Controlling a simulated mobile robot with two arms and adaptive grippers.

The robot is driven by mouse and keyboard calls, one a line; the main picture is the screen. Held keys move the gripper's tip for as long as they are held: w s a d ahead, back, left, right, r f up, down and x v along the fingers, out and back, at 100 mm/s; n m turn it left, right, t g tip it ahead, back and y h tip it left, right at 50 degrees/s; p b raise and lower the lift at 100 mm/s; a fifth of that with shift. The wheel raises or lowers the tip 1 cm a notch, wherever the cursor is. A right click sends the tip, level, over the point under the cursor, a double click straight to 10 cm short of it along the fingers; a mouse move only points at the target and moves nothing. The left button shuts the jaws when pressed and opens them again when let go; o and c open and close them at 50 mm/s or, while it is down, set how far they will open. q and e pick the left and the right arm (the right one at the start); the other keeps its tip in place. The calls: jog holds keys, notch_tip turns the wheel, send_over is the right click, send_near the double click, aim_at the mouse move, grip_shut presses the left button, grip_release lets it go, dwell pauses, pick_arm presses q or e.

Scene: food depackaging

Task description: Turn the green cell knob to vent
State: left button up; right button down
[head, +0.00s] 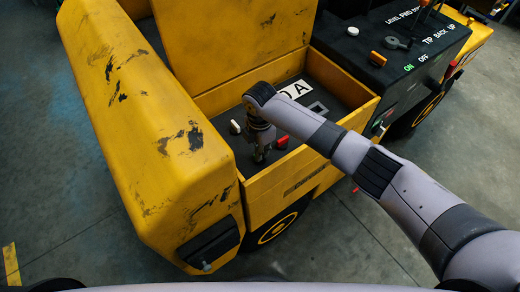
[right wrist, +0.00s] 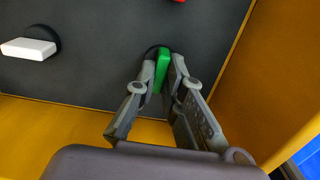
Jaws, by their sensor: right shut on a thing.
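The green cell knob (right wrist: 161,72) sits on a dark panel and stands nearly upright in the right wrist view. My right gripper (right wrist: 162,62) has one finger on each side of it and is shut on it. In the head view my right gripper (head: 260,156) reaches down into the yellow-walled bay and hides the green knob. No vent marking is readable around the knob. My left gripper is not in view.
A white knob (right wrist: 28,48) is left of the green one, and a red knob (right wrist: 178,1) shows at the top edge. Yellow walls (right wrist: 290,80) stand close at the right and below. In the head view, a black control panel (head: 350,38) is behind the bay.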

jog(key=shift+n, duration=0.3)
jog(key=c, duration=1.7)
grip_release()
jog(key=shift+r, duration=0.1)
notch_tip(320, 180, up, 12)
jog(key=shift+f, duration=0.1)
